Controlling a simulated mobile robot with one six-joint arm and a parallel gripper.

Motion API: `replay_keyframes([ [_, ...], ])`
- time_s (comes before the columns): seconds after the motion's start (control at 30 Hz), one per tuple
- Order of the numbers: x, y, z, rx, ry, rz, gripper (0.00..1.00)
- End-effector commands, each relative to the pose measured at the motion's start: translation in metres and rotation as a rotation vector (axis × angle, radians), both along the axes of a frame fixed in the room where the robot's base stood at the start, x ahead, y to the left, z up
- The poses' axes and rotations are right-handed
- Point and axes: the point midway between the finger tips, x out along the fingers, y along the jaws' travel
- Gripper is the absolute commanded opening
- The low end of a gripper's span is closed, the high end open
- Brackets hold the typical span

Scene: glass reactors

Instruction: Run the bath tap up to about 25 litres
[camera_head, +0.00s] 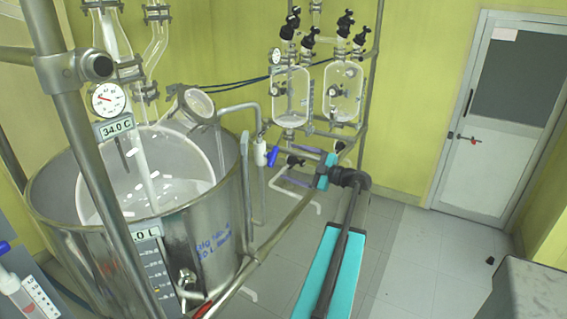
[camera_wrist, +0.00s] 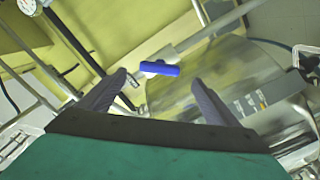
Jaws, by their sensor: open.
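The bath is a large open steel tank (camera_head: 210,235) at the left, with a round glass vessel (camera_head: 100,190) inside it. The tap's blue handle (camera_head: 272,155) is on a white valve on the pipe at the tank's right side. My gripper (camera_head: 287,165) is open and empty, just right of the handle. In the wrist view, the blue handle (camera_wrist: 161,69) lies crosswise ahead of the gap between the fingertips (camera_wrist: 160,79), apart from both. A litre display (camera_head: 148,233) on the tank front is partly hidden by a pole; only ".0 L" is legible. A level scale (camera_head: 157,280) is below it.
A temperature display (camera_head: 116,128) reads 34.0 C. A steel frame pole (camera_head: 85,150) crosses in front of the tank. Two glass vessels (camera_head: 292,95) hang on a rack behind my gripper. The floor (camera_head: 400,260) towards the white door (camera_head: 490,120) is mostly clear.

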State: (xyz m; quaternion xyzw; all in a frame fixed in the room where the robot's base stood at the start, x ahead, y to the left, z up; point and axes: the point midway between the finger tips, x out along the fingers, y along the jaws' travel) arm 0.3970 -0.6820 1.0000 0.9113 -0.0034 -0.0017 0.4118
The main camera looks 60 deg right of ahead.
Motion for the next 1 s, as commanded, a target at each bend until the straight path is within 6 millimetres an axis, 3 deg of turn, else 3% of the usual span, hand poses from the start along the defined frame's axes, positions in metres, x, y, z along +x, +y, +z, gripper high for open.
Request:
replay_keyframes([
  [0.1,-0.02,0.0,-0.001,-0.001,0.001,-0.002,0.84],
  [0.33,-0.044,0.0,0.0,-0.001,0.001,-0.001,0.84],
  [1.0,-0.05,0.0,0.0,-0.001,-0.001,0.001,0.84],
])
